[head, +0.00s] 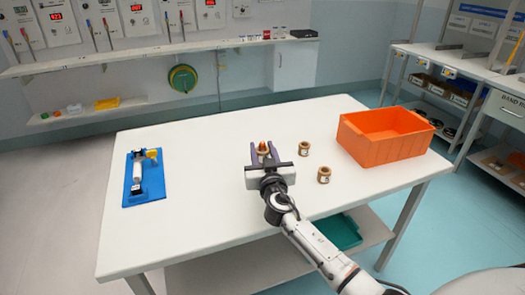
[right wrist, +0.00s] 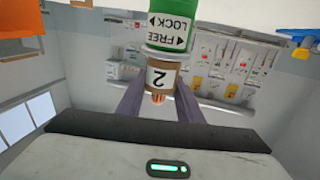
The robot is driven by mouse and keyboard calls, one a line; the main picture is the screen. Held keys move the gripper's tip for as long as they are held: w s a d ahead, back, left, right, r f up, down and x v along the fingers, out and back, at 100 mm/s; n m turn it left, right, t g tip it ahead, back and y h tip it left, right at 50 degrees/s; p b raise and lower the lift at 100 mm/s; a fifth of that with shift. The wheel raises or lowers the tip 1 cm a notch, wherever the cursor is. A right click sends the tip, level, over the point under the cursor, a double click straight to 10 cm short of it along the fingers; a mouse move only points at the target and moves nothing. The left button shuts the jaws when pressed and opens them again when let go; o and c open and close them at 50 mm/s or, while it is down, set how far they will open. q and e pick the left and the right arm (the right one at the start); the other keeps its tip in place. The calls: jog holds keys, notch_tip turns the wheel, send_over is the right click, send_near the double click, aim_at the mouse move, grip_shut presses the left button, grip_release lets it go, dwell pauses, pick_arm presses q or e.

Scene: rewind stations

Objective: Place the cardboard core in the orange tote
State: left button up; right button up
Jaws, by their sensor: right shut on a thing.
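My right gripper (head: 264,147) reaches in over the table. Its fingers are shut on a brown cardboard core (right wrist: 163,80) labelled 2, seen inverted in the right wrist view. An orange tip (head: 263,146) shows at the core. A green cylinder (right wrist: 160,22) marked FREE and LOCK adjoins the core in the wrist view; the head view hides it. Two other cardboard cores stand on the table to the right, one farther back (head: 304,149) and one nearer (head: 324,175). The orange tote (head: 384,155) stands at the table's right, open, with no contents visible. My left gripper is out of view.
The white table (head: 225,211) has clear room around the gripper. A blue base with a white device (head: 140,185) sits at its left. A green tray (head: 338,230) lies on the lower shelf. A wall shelf (head: 150,55) runs behind.

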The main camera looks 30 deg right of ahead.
jog(key=shift+f, duration=0.15)
jog(key=o, duration=1)
jog(key=shift+o, duration=0.2)
